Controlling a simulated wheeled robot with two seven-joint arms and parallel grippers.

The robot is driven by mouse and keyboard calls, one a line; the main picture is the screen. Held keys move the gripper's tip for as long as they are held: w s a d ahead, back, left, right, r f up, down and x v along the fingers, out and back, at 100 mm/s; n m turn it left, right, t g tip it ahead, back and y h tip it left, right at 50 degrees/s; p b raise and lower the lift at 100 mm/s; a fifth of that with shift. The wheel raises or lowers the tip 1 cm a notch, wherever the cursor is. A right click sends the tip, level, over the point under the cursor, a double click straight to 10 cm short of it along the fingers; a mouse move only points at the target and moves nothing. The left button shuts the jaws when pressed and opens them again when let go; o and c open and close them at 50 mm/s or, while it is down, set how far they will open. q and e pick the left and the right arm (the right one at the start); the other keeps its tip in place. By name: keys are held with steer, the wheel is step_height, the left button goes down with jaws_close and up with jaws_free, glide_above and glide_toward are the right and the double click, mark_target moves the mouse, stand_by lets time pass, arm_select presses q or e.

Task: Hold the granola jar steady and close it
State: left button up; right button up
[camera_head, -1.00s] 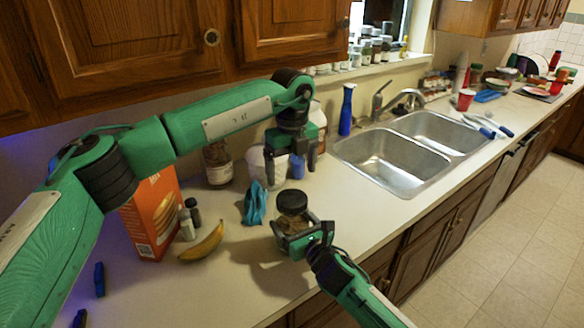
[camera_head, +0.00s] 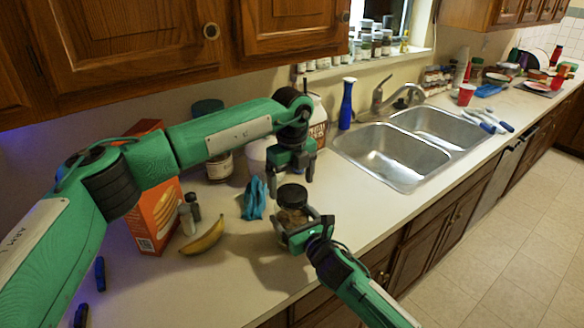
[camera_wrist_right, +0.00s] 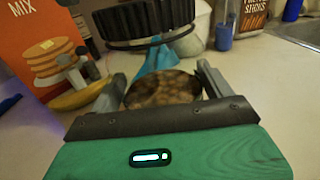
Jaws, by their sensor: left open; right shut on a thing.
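The granola jar (camera_head: 291,219) stands upright near the counter's front edge, with brown granola inside. Its black ribbed lid (camera_head: 292,194) is on top; I cannot tell whether it is tight. My right gripper (camera_head: 294,234) is shut around the jar's body from the front. In the right wrist view the jar (camera_wrist_right: 162,88) sits between the fingers, with the lid (camera_wrist_right: 145,22) above and clear glass between lid and granola. My left gripper (camera_head: 291,180) is open, pointing down over the lid, its fingertips close to the lid's level on either side. Contact with the lid is unclear.
A blue cloth (camera_head: 253,200), a banana (camera_head: 204,238), small shakers (camera_head: 187,219) and an orange mix box (camera_head: 160,221) stand left of the jar. The sink (camera_head: 392,155) is to the right.

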mark_target(292, 219)
arm_select(q)
steer(key=shift+f, duration=1.35)
steer(key=shift+c, duration=0.4)
steer(key=c, duration=0.9)
steer(key=m, duration=0.5)
steer(key=shift+m, duration=0.4)
steer(key=shift+c, duration=0.2)
steer(key=m, duration=1.2)
steer(key=shift+m, duration=0.3)
steer(key=m, duration=0.6)
steer(key=o, duration=1.1)
